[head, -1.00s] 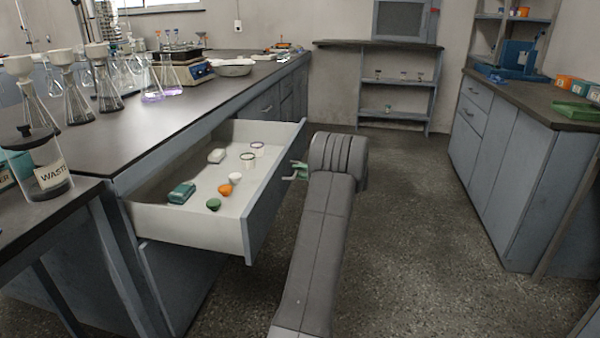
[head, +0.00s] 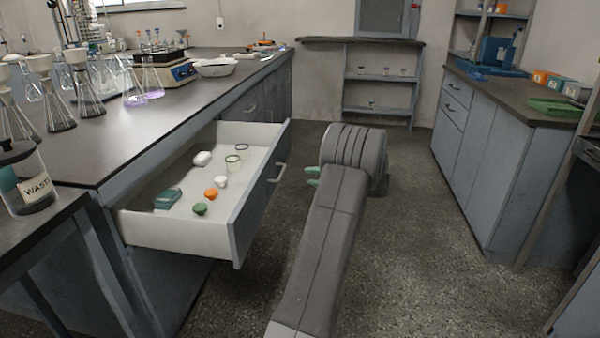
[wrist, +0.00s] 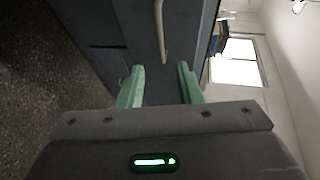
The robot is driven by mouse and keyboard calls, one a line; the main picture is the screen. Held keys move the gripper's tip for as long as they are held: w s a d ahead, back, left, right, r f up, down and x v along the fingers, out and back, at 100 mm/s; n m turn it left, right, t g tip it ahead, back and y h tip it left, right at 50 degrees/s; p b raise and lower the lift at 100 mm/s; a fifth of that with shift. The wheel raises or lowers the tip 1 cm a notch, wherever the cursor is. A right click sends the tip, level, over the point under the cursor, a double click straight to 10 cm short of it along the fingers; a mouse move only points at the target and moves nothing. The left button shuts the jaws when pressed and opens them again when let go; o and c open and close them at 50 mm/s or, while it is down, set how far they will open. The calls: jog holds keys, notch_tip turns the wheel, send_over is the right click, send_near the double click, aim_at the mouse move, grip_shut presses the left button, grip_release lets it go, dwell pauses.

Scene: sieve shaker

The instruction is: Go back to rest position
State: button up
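My gripper (head: 312,176) shows as green fingertips just left of my grey arm in the head view, apart from the drawer handle (head: 277,173). In the wrist view its two green fingers (wrist: 160,85) are spread with nothing between them. The handle (wrist: 160,35) lies beyond the fingertips there. The drawer (head: 252,208) stands pulled out from the left bench. It holds an orange item, a green item, a small white item, a teal box, a white block and two clear round containers.
A cabinet (head: 480,150) stands on the right. Open shelving (head: 378,78) is at the back. The floor (head: 420,230) between the benches is clear.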

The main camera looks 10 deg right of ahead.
jog(key=shift+v, duration=1.1)
jog(key=b+x, duration=0.3)
jog(key=x, duration=1.1)
jog(key=shift+a, duration=0.1)
